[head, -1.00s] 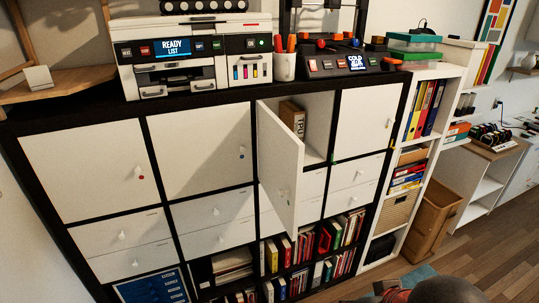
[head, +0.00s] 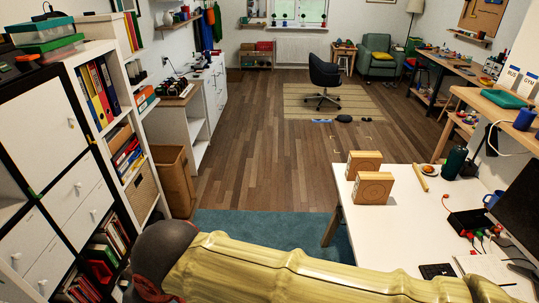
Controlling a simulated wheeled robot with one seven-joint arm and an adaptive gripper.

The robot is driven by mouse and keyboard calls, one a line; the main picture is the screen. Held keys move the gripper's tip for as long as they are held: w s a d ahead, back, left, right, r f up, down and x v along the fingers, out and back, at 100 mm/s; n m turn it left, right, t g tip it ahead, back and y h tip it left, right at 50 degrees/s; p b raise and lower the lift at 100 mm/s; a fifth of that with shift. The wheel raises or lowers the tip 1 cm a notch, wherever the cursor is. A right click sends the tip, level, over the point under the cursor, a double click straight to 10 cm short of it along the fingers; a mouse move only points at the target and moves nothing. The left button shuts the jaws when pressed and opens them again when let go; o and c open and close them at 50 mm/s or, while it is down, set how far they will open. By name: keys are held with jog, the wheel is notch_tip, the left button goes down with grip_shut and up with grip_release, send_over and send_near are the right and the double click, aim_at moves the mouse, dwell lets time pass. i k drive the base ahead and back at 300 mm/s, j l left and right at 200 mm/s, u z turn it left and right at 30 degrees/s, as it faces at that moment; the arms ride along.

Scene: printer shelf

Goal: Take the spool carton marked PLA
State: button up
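Two brown cartons stand on the white desk (head: 413,215) at the right of the head view. The rear carton (head: 364,160) and the front carton (head: 373,188) each have a round shape on the face. Any lettering on them is too small to read, so I cannot tell whether either is marked PLA. My pale yellow arm crosses the bottom of the view, in front of the desk. My gripper is not visible.
The desk also holds a dark bottle (head: 454,163), a black box (head: 468,222) and a monitor at the right edge. The wood floor (head: 250,150) beyond is largely clear.

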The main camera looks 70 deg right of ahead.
aim_at(369, 161)
jog(key=l+z, duration=0.1)
jog(key=z, duration=3.5)
jog(key=i+j+z, duration=0.2)
jog(key=j+z, duration=0.15)
jog(key=j, duration=0.15)
jog(key=i+j+z, duration=0.1)
jog(key=j+z, duration=0.2)
jog(key=j, duration=0.2)
jog(key=j+z, duration=0.35)
jog(key=j, duration=0.2)
jog(key=i+j, duration=0.1)
jog(key=j, duration=0.3)
jog(key=i+j, duration=0.1)
jog(key=j, duration=0.3)
jog(key=i+j, duration=0.1)
jog(key=j, duration=0.3)
jog(key=i+j, duration=0.1)
jog(key=j, duration=0.3)
jog(key=i+l, duration=0.1)
jog(key=i+z, duration=0.05)
jog(key=i, duration=0.05)
